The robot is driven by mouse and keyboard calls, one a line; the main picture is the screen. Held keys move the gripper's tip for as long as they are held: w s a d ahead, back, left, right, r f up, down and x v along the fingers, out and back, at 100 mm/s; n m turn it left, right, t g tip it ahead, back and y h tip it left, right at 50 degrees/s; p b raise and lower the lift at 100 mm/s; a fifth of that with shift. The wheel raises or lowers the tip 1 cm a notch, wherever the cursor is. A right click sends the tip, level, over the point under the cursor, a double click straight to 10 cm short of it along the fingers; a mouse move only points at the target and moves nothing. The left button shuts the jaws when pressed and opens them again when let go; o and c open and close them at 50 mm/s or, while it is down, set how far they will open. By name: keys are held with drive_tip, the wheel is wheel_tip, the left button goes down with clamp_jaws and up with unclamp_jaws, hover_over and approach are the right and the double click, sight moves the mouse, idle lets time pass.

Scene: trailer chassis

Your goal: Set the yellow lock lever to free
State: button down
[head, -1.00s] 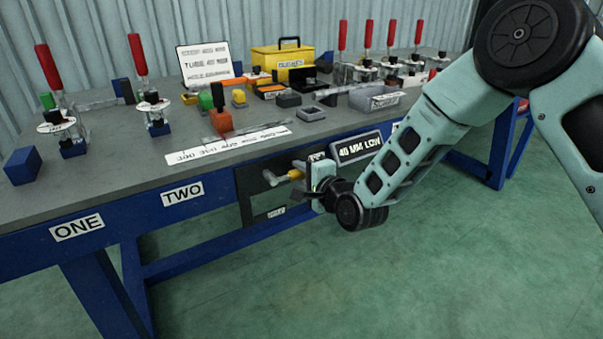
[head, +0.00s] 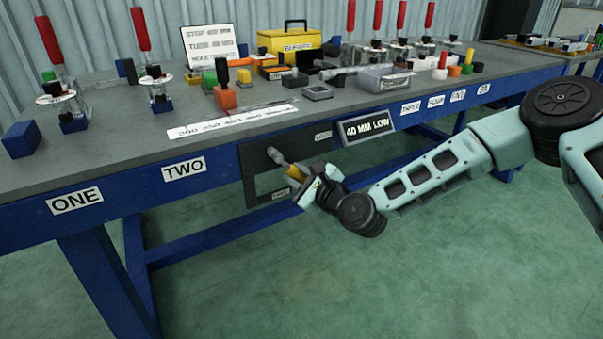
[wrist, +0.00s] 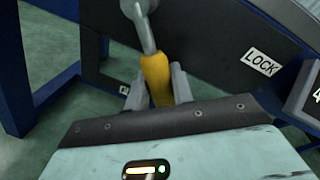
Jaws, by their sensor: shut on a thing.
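The lock lever has a grey metal shaft on a pivot (head: 275,155) and a yellow grip (head: 294,173). It is mounted on a dark plate (head: 250,175) at the bench's front. In the head view it slants down to the right from the pivot. My gripper (head: 299,177) is shut on the yellow grip. In the wrist view the yellow grip (wrist: 155,78) sits between the two grey fingers of my gripper (wrist: 158,88). The LOCK label (wrist: 262,62) is right of the grip. A lower label (head: 280,194) is too small to read.
The blue bench front (head: 110,190) is just behind my gripper. A "40 MM LOW" sign (head: 367,127) is right of the plate. Red-handled clamps (head: 147,75), a yellow box (head: 290,42) and small blocks stand on the bench. The green floor (head: 300,290) in front is clear.

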drive_tip(key=shift+s+a+f+m+y+b, duration=0.15)
drive_tip(key=shift+s+a+f+m+b, duration=0.25)
drive_tip(key=shift+m, duration=0.4)
drive_tip(key=shift+s+a+f+m+y+b, duration=0.1)
drive_tip(key=shift+s+a+m+b, duration=0.1)
drive_tip(key=shift+a+m+b, duration=0.45)
drive_tip(key=shift+s+a+f+m+y+b, duration=0.2)
drive_tip(key=shift+s+a+m, duration=0.1)
drive_tip(key=shift+m, duration=0.65)
drive_tip(key=c, duration=1.2)
unclamp_jaws()
drive_tip(key=shift+c, duration=0.2)
drive_tip(key=shift+s, duration=0.1)
drive_tip(key=p+v, duration=0.2)
drive_tip(key=v, duration=1.5)
drive_tip(key=shift+s+p, duration=0.2)
drive_tip(key=shift+p, duration=0.15)
drive_tip(key=shift+d, duration=0.1)
